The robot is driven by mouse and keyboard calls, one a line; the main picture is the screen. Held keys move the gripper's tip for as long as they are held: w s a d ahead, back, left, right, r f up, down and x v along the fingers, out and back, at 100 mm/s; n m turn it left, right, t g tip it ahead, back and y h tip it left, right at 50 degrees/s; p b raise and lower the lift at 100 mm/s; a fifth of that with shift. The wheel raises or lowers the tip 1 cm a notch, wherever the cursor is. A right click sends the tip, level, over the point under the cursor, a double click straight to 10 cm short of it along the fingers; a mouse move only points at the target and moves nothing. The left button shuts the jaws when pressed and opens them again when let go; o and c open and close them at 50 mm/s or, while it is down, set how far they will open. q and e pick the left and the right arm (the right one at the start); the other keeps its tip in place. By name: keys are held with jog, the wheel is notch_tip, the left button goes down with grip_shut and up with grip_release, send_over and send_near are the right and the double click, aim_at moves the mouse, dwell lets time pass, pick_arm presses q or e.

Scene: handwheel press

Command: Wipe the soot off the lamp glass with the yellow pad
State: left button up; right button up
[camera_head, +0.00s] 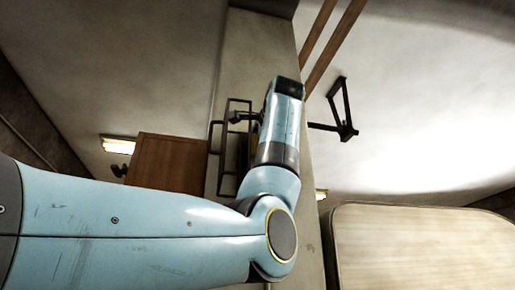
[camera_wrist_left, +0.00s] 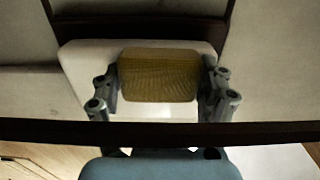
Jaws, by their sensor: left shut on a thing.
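The yellow pad (camera_wrist_left: 160,75) is in the left wrist view, gripped between the two grey fingers of my left gripper (camera_wrist_left: 161,80). Behind it is a white panel with rounded corners (camera_wrist_left: 85,62), which looks like the lamp glass. The pad covers much of this panel, and I cannot tell whether it touches it. No clear soot shows on the bare part. In the head view my left wrist hides most of the gripper, beside a dark wire frame (camera_head: 216,150) on a grey upright surface. My right gripper is not in view.
Dark bars (camera_wrist_left: 270,132) cross the left wrist view in front of and behind the pad, close to my gripper. In the head view a black bracket (camera_head: 345,130) is on the right, a brown wooden box (camera_head: 165,160) on the left, and a pale wooden top (camera_head: 420,245) lower right.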

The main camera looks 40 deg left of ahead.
pick_arm(q)
jog(key=shift+w+d+r+p, duration=0.15)
jog(key=shift+w+d+p, duration=0.45)
jog(key=shift+w, duration=0.1)
jog(key=shift+w+d, duration=0.25)
jog(key=shift+w, duration=0.15)
jog(key=w+d+p, duration=0.2)
jog(key=w+d, duration=0.2)
jog(key=shift+w+f, duration=0.2)
jog(key=shift+w, duration=0.1)
jog(key=b+v, duration=0.2)
jog(key=v, duration=0.4)
jog(key=shift+b, duration=0.4)
jog(key=shift+s+r, duration=0.1)
